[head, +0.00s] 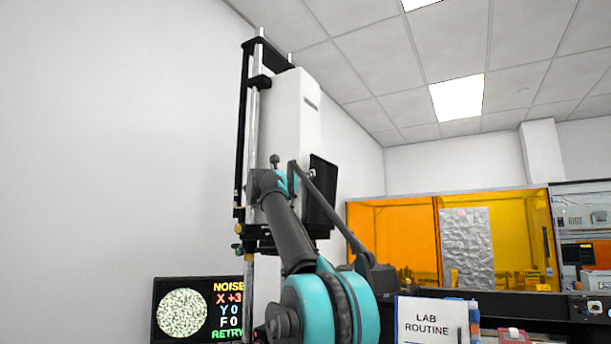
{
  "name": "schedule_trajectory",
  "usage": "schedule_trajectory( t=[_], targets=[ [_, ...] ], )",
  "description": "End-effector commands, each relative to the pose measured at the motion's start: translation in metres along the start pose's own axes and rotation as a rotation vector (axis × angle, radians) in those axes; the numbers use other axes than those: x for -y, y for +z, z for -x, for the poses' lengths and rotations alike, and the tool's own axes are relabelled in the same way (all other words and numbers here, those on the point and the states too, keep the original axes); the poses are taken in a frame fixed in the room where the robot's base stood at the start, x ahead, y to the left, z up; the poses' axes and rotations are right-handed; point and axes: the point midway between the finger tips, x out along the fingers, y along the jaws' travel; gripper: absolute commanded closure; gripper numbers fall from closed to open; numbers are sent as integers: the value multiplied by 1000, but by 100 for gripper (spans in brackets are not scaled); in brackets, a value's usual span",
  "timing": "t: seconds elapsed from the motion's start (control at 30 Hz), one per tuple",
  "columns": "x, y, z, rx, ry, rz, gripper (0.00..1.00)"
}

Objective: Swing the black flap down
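A tall white instrument housing (296,122) stands upright on a black frame with metal rods. A black flap (322,190) shows as a dark upright panel at the housing's lower right side. It stands out from the housing and is partly covered by a thin dark bar. My teal and dark grey arm rises from the bottom of the picture. Its upper end lies in front of the housing's lower part, left of the flap. I cannot make out my gripper's fingers there, nor whether they touch anything.
A black screen (200,310) with a speckled disc and coloured text, including "NOISE" and "RETRY", is at lower left. A "LAB ROUTINE" sign (432,320) stands at lower right. Orange panels (392,235) are behind. Bare wall lies left of the instrument.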

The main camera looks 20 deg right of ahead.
Motion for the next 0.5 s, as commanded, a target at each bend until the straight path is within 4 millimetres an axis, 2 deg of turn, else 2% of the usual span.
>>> schedule_trajectory(
  t=[0.2, 0.47, 0.5],
  targets=[
    [0, 0, -12, 0, -1, 0, 67],
    [0, 0, -13, 0, 0, 0, 67],
    [0, 0, -13, 0, 0, 0, 72]
  ],
)
